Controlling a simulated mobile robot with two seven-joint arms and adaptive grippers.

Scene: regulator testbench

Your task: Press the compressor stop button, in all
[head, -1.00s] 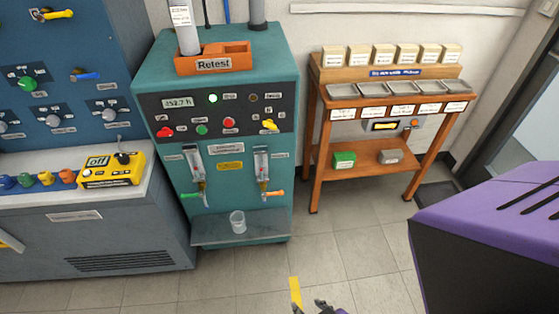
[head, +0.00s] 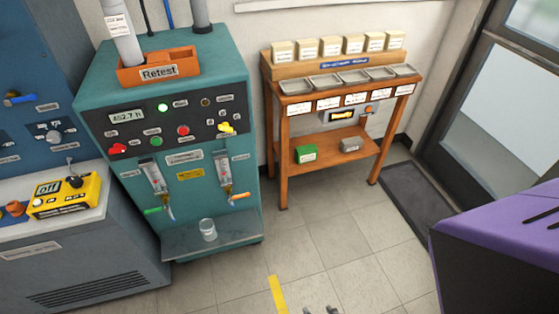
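The teal machine (head: 107,82) stands left of centre in the head view, with a dark control panel (head: 205,122). The panel carries a red button (head: 183,130), a green button (head: 155,141), a lit green lamp (head: 163,107), a red switch (head: 117,149), a yellow knob (head: 226,128) and a display (head: 126,115). The button labels are too small to read. Dark fingertips (head: 320,311), apparently of my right gripper, just show at the bottom edge, well away from the panel. The rest of that gripper is cut off. My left gripper is not in view.
A clear cup (head: 208,229) stands on the machine's lower shelf (head: 180,247). A grey bench with a yellow box (head: 65,195) is at left. A wooden stand (head: 280,150) with trays is at the back. Tiled floor in front is clear, with a yellow stripe (head: 277,294).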

